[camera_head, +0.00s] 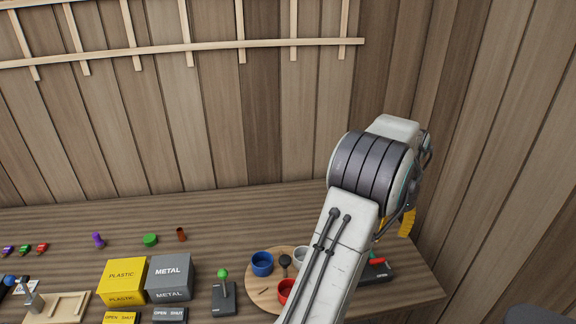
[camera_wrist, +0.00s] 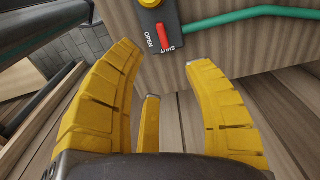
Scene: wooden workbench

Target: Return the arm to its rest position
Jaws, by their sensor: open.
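My arm reaches up over the right end of the workbench (camera_head: 215,210) in the head view, bent at a large dark joint. My gripper (camera_wrist: 165,65) shows in the wrist view with its yellow fingers spread apart and nothing between them. In the wrist view a grey valve plate with a red lever (camera_wrist: 163,37), marked OPEN and SHUT, lies beyond the fingertips.
A yellow PLASTIC box (camera_head: 122,275) and a grey METAL box (camera_head: 170,271) stand on the bench. A round wooden board (camera_head: 258,290) with a blue cup (camera_head: 262,262) and a red cup (camera_head: 286,288) is left of my arm. A teal pipe (camera_wrist: 250,12) runs from the valve. Wooden walls stand behind and right.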

